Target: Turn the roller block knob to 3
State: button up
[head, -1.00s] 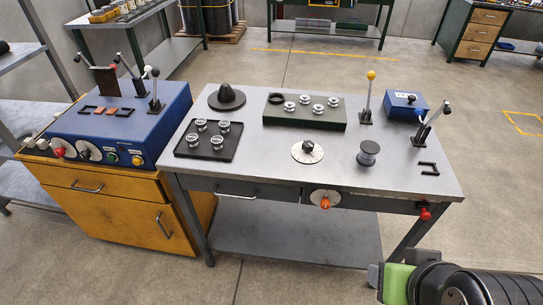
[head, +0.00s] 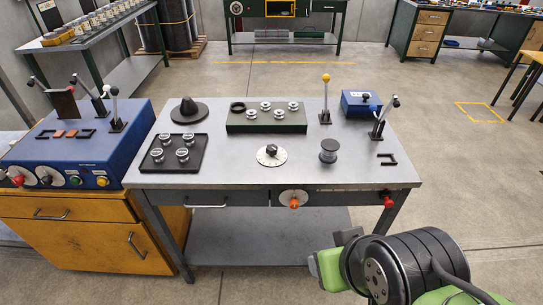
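No label is readable, so I cannot tell which dial is the roller block knob. A round white dial with a black knob (head: 271,154) lies on the grey table top. A second white dial with an orange knob (head: 294,200) is on the table's front edge. Their numbers are too small to read. A dark green block (head: 265,126) with several silver rollers and a black ring stands behind the first dial. The blue machine (head: 75,145) at left also has white dials on its front.
On the table (head: 225,174) stand a black tray (head: 173,153) of silver pieces, a black cone (head: 188,110), a spool (head: 328,150), a yellow-topped lever (head: 325,100), a blue box (head: 360,103) and another lever (head: 382,120). A red knob (head: 387,199) sticks out at front right.

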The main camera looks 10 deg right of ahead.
aim_at(272, 150)
jog(key=i+l+u, duration=0.1)
jog(key=i, duration=0.35)
jog(key=i+l+u, duration=0.15)
jog(key=i, duration=0.3)
jog(key=l, duration=0.1)
